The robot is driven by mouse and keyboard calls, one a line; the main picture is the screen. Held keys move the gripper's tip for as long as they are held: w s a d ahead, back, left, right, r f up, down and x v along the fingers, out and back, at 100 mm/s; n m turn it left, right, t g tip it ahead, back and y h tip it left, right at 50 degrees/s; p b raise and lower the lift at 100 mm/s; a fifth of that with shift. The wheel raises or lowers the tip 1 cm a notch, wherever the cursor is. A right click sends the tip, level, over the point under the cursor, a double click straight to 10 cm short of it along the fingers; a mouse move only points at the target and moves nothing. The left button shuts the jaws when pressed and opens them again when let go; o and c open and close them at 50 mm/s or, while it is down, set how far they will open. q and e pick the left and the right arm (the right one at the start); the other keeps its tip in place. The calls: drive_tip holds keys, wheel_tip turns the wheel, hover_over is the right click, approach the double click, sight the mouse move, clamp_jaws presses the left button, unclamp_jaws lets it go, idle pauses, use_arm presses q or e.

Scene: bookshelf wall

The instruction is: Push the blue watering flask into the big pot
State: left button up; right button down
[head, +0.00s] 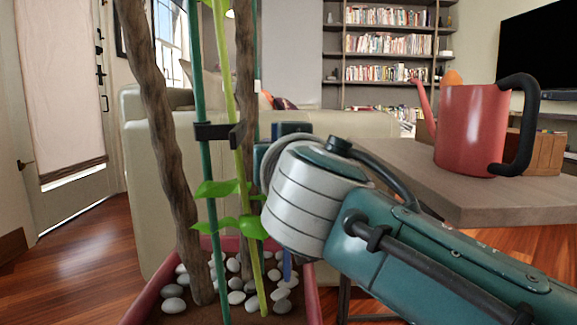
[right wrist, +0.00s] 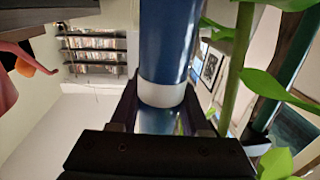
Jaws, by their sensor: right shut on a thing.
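The big pot (head: 312,292) has a pinkish-red rim and stands at the lower centre of the head view, filled with white and grey pebbles. The blue watering flask (right wrist: 168,40) is a blue cylinder with a white band in the right wrist view. My right gripper (right wrist: 163,112) is shut on it near the band. In the head view my right arm hides most of the flask and gripper. A narrow blue piece, seemingly the flask's lower end (head: 287,264), shows below my wrist, over the pebbles; I cannot tell whether it touches them. My left gripper is not in view.
A brown trunk (head: 165,130), a green stake (head: 200,90) and a leafy green stem (head: 240,160) rise from the pot close to my right wrist. A wooden table (head: 400,165) with a red watering can (head: 468,130) stands at right. A beige sofa (head: 150,180) is behind.

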wheel_tip(320, 180, down, 6)
drive_tip(key=b, duration=0.5)
idle(0.5)
drive_tip(key=shift+f+b, duration=0.1)
drive_tip(key=shift+b, duration=0.5)
idle(0.4)
idle(0.7)
